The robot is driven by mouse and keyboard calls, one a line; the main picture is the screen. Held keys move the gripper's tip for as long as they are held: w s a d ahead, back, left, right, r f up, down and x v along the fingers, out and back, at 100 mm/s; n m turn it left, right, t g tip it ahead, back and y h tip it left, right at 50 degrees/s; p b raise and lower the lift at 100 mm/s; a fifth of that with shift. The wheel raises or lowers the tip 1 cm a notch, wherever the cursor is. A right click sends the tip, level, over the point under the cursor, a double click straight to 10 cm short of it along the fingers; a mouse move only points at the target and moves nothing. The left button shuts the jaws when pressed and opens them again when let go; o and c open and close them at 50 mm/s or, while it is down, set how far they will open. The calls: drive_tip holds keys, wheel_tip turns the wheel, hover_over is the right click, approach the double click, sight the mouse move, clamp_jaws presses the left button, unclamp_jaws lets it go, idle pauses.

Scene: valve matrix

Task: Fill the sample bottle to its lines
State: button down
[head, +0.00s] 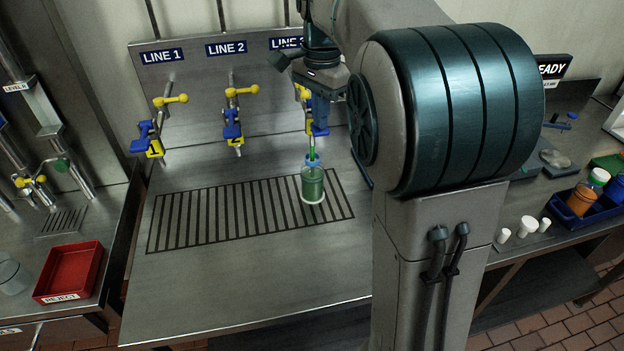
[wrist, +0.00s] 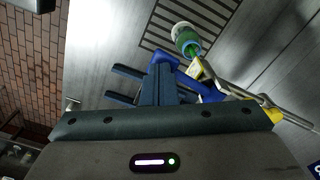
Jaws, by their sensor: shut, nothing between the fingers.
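The sample bottle (head: 313,187) stands upright on the drain grate under the LINE 3 spout, with green liquid in its body. Green shows at the spout mouth above its neck; it also shows in the wrist view (wrist: 186,40). The bottle's fill marks are too small to read. My gripper (wrist: 160,84) is shut and empty beside the blue lever (wrist: 212,92) of the LINE 3 valve. I cannot tell whether it touches the lever. In the head view my wrist partly hides this valve and its label. The LINE 1 valve (head: 152,138) and LINE 2 valve (head: 233,131) have yellow-and-blue handles.
The grate (head: 180,225) is otherwise empty. A red REJECT tray (head: 68,272) sits on the left bench beside a clear beaker (head: 12,274). On the right bench are a blue tray (head: 566,217) with bottles, and several white caps (head: 527,226). My arm hides the middle right.

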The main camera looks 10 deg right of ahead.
wheel_tip(320, 180, up, 5)
drive_tip(key=p, duration=0.5)
drive_tip(key=shift+r, duration=0.2)
drive_tip(key=shift+f, duration=0.1)
drive_tip(key=s+f+n+t, duration=0.2)
drive_tip(key=s+f+n, duration=0.3)
drive_tip(key=s, duration=0.5)
drive_tip(key=s+f+n+t, duration=0.1)
drive_tip(key=s+f+n, duration=0.4)
drive_tip(key=s, duration=0.6)
drive_tip(key=shift+f+n+t, duration=0.15)
drive_tip(key=shift+n+t, duration=0.25)
drive_tip(key=shift+n, duration=0.6)
drive_tip(key=shift+s, duration=0.1)
drive_tip(key=shift+a, duration=0.1)
